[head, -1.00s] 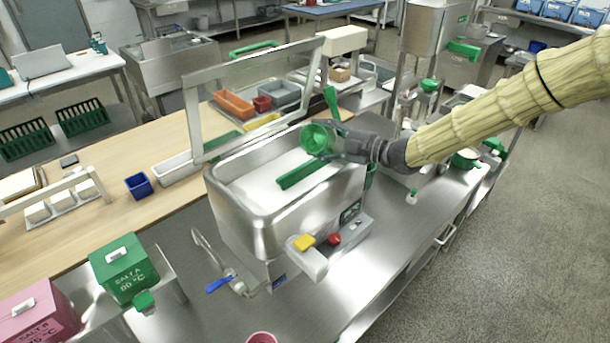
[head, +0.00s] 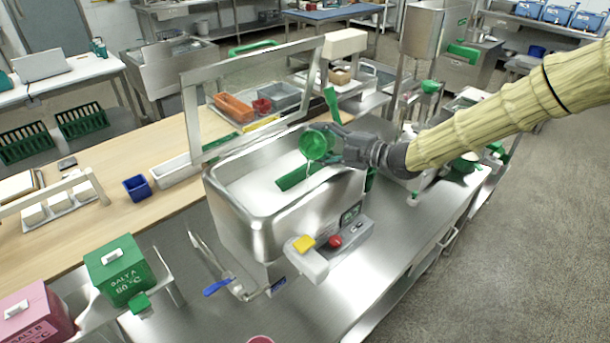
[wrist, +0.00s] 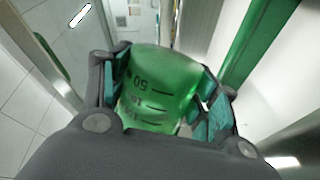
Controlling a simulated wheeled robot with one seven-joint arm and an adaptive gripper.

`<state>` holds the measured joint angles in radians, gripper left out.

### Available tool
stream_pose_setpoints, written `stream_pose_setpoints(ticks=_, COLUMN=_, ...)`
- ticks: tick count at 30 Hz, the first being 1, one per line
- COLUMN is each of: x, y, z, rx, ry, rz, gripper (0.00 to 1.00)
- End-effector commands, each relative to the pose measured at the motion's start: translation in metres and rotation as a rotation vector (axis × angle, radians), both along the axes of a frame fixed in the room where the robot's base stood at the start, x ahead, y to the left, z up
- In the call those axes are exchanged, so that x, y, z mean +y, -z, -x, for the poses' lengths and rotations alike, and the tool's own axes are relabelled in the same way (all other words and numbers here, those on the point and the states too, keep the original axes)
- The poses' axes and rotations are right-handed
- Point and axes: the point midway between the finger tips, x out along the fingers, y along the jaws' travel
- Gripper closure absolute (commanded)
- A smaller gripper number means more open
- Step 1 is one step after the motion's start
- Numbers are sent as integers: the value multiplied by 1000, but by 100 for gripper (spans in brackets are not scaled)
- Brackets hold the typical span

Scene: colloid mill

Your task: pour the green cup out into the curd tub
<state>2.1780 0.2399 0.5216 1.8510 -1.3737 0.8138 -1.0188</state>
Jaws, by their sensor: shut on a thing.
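The green cup (head: 316,146) is see-through and held over the curd tub, tilted with its mouth to the left and downward. A thin pale streak shows just below its rim. My gripper (head: 336,147) is shut on the cup's side; in the wrist view, both fingers flank the cup (wrist: 158,88), which shows dark volume marks. The curd tub (head: 238,222) is a deep steel box with a white surface inside, below the cup.
A steel frame (head: 192,118) rises behind the tub. A control box with yellow and red buttons (head: 318,255) sits on its front. A blue-handled tap (head: 218,286) is at lower left. The steel bench right of the tub is mostly clear.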

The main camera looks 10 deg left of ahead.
Motion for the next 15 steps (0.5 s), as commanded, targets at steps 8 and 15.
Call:
stream_pose_setpoints(ticks=8, x=1, y=-2, z=3, rx=-30, ry=0, rz=8, gripper=65)
stream_pose_setpoints(ticks=15, x=1, y=-3, z=6, rx=-58, ry=-1, rz=16, gripper=65)
